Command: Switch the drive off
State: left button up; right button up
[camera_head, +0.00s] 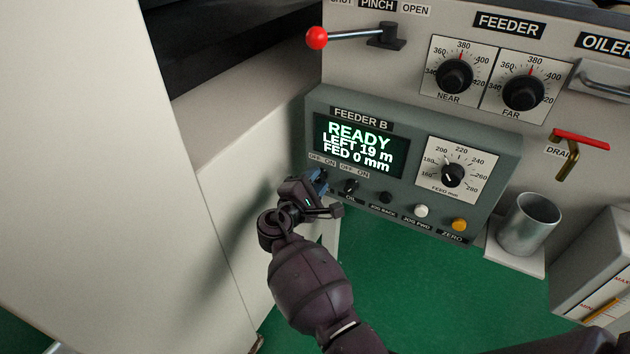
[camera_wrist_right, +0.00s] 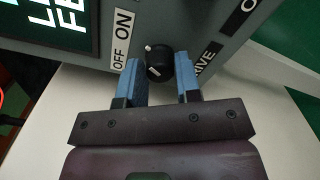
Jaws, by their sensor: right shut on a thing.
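The drive knob (camera_wrist_right: 159,66) is a small black rotary switch with white marks. In the right wrist view it sits between the two blue fingers of my right gripper (camera_wrist_right: 158,73), which is shut on it. One white mark on its edge lies toward the ON label (camera_wrist_right: 124,22), above the OFF label (camera_wrist_right: 120,53). The DRIVE label is partly covered by a finger. In the head view my right gripper (camera_head: 319,182) is at the lower left of the feeder box (camera_head: 413,112) and hides the knob. The display (camera_head: 358,147) reads READY, LEFT 19 m, FED 0 mm. My left gripper is out of view.
The oil switch (camera_head: 351,186) is just right of my gripper, then a black jog button (camera_head: 386,197), a white button (camera_head: 421,211) and a yellow button (camera_head: 459,224). A feed dial (camera_head: 453,175) is above them. A metal cup (camera_head: 528,222) stands at right. A red-knobbed lever (camera_head: 317,38) is above.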

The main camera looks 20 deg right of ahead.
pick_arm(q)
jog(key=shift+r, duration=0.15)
pick_arm(e)
jog(key=shift+r, duration=0.15)
pick_arm(q)
jog(key=p, duration=0.2)
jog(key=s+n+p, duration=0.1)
jog(key=p, duration=0.1)
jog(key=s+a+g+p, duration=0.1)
jog(key=p, duration=0.1)
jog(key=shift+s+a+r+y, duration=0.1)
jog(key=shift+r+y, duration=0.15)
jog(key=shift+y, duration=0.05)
pick_arm(e)
jog(key=n, duration=1.2)
jog(key=shift+f, duration=0.25)
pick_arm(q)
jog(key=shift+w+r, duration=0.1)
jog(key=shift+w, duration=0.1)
pick_arm(e)
jog(key=o, duration=0.9)
jog(key=shift+o, duration=0.2)
jog(key=shift+r, duration=0.1)
